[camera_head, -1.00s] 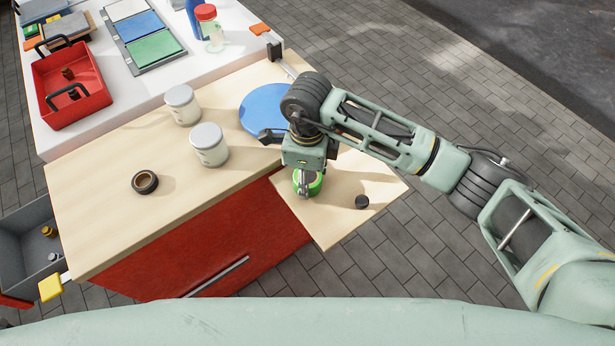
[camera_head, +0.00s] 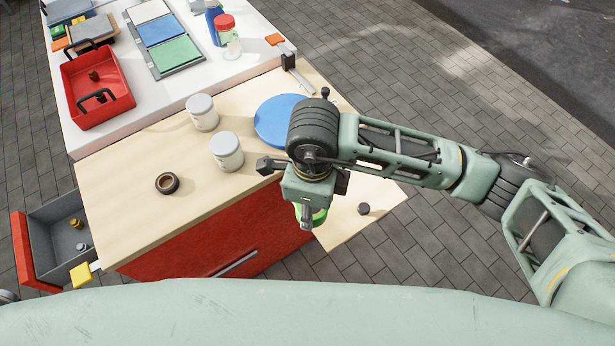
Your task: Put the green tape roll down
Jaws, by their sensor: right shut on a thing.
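The green tape roll (camera_head: 319,217) shows partly below my right gripper (camera_head: 307,220), near the edge of the low side board (camera_head: 358,225). My right gripper is shut on the roll; its body and arm hide much of it. I cannot tell whether the roll touches the board. My left gripper is not in view.
A small dark knob (camera_head: 363,209) is on the side board. An open drawer (camera_head: 60,232) is at left.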

